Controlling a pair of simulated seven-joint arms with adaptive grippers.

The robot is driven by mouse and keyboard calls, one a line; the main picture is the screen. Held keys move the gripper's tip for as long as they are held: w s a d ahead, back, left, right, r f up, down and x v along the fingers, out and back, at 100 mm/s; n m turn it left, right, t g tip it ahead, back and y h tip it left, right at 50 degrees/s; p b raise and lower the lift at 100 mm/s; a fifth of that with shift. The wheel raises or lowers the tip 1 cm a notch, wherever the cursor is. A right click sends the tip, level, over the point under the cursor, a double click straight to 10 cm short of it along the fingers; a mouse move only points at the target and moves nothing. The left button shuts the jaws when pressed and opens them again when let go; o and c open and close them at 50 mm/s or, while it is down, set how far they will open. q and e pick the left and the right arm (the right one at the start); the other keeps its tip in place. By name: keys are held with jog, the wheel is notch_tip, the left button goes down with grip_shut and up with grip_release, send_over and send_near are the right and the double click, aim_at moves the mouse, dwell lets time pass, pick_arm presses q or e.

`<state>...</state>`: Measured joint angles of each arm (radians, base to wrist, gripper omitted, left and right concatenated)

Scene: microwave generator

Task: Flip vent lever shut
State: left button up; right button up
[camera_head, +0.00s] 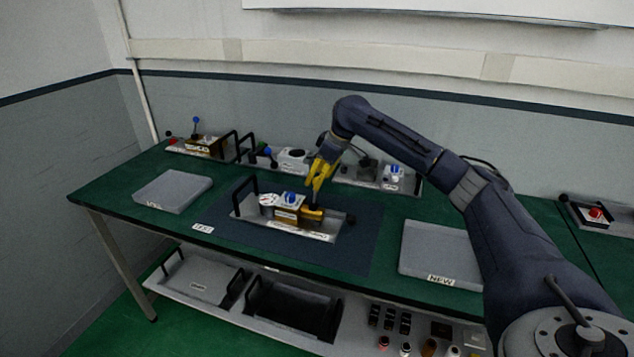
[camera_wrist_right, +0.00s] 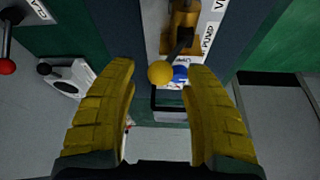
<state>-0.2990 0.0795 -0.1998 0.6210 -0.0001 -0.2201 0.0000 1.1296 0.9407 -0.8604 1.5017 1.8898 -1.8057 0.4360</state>
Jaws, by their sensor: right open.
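My right gripper (camera_head: 315,186) is open, its yellow fingers pointing down over the module on the dark mat. In the wrist view the open fingers (camera_wrist_right: 161,70) have a lever's yellow ball (camera_wrist_right: 160,73) between or just beyond their tips; contact cannot be told. The lever's dark stem (camera_wrist_right: 181,42) rises from a brass block (camera_wrist_right: 182,20). In the head view the brass block (camera_head: 312,216) sits on the metal module tray (camera_head: 250,212), and the fingers largely hide the ball. My left gripper is not in view.
A round gauge (camera_head: 268,200) and blue knob (camera_head: 290,197) stand left of the brass block. A black handle (camera_head: 245,186) rises at the tray's left end. Other modules line the table's back. Grey trays (camera_head: 173,190) and (camera_head: 440,250) flank the mat.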

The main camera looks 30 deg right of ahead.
jog(key=shift+x, duration=0.9)
jog(key=shift+c, duration=0.2)
grip_shut()
